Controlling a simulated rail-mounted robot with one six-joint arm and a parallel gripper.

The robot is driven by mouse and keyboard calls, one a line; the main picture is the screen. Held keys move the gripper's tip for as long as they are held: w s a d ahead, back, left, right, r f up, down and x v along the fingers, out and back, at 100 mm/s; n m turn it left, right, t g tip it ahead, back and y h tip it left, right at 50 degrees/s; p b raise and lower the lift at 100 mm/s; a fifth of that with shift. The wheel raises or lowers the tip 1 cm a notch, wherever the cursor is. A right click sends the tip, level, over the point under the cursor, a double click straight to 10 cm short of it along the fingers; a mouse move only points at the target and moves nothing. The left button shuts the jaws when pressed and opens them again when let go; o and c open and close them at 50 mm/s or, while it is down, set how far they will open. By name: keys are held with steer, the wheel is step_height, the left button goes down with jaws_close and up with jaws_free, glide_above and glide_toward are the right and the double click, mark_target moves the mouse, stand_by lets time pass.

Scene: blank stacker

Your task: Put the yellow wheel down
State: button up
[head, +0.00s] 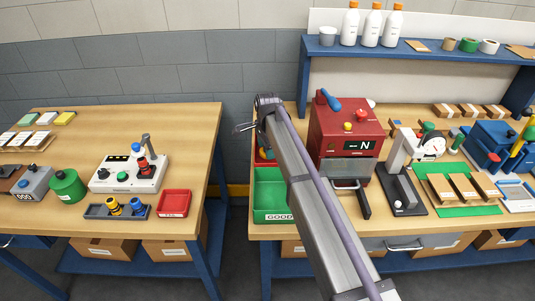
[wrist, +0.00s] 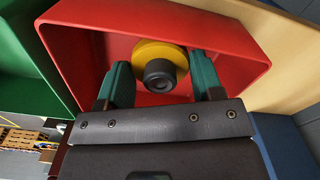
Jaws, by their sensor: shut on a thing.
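The yellow wheel (wrist: 150,52) has a dark round hub facing the camera in the wrist view. My gripper (wrist: 159,64) holds it between two green fingers. The wheel shows inside the outline of a red bin (wrist: 80,62); whether it touches the floor of that bin I cannot tell. In the head view my arm covers most of the wheel's place, and only a bit of the red bin (head: 261,157) shows beside the arm.
A green bin (head: 271,190) labelled GOOD stands in front of the red bin and shows at the left of the wrist view. A red machine (head: 345,130) stands close on the right. A gap separates this bench from the left table (head: 190,125).

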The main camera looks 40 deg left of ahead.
steer(key=shift+r, duration=0.2)
steer(key=shift+f+b, duration=0.65)
steer(key=shift+b, duration=0.05)
steer(key=o, duration=1)
steer(key=shift+c, duration=0.2)
step_height(320, 180, up, 13)
steer(key=p, duration=1.3)
steer(key=shift+r, duration=0.15)
